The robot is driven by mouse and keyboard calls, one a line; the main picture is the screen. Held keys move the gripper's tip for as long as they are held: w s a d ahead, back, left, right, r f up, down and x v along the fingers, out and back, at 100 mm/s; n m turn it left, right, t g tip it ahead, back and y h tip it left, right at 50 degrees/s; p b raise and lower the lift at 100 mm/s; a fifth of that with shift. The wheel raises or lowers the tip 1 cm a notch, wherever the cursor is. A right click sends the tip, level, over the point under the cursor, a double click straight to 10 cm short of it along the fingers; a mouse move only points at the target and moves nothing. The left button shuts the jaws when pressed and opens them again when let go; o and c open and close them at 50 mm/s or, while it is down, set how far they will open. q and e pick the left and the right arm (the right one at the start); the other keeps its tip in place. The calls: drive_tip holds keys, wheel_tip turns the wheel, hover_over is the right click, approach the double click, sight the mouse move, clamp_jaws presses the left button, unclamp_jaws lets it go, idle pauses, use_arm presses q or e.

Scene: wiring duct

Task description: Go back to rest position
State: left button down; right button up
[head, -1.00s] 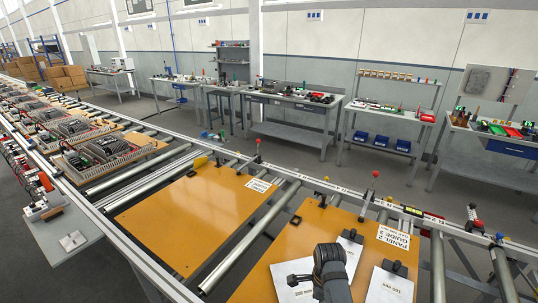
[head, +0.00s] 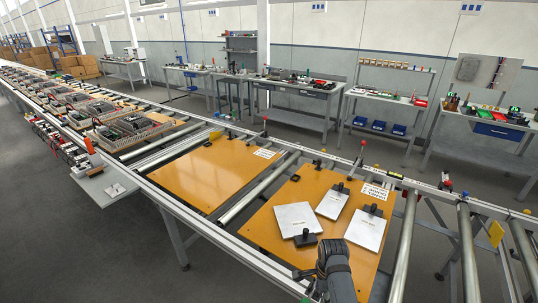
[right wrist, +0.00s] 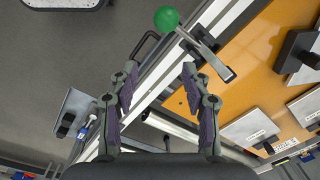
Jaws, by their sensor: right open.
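My right gripper (right wrist: 160,78) is open in the right wrist view, with its two fingers apart and nothing between them. It is over the near edge of the conveyor line, beside the metal side rail (right wrist: 152,82). In the head view, a dark arm (head: 337,268) of mine comes in at the bottom centre, in front of the near edge of the right orange panel (head: 270,225). Its jaws are too small there to read. My left gripper is not in any view.
Three pale plates with dark blocks lie on the right panel, one being the middle plate (head: 332,205). A green ball (right wrist: 166,18) stands near my right fingers. Grey floor (head: 90,235) in front is clear.

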drive_tip(key=s+d+f+n+b, duration=0.15)
drive_tip(key=s+f+n, duration=0.35)
drive_tip(key=f, duration=0.8)
drive_tip(key=s+d+f+n+b, duration=0.1)
drive_tip(key=s+d+f+n, duration=0.15)
drive_tip(key=s+f, duration=0.65)
use_arm(q)
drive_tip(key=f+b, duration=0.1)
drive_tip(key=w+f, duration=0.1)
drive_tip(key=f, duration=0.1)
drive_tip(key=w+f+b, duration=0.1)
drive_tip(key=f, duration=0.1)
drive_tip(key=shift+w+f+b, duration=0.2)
drive_tip(key=shift+b, duration=0.1)
use_arm(e)
drive_tip(key=s+d+f+n, duration=0.3)
drive_tip(key=s+f+n, duration=0.2)
drive_tip(key=s+f, duration=0.4)
drive_tip(key=s+d+f+n, duration=0.4)
drive_tip(key=s+f, duration=0.5)
drive_tip(key=s, duration=0.5)
drive_tip(key=shift+d+f+n+t+h, duration=0.15)
drive_tip(key=shift+d+n+t+h, duration=0.15)
drive_tip(key=shift+n, duration=0.35)
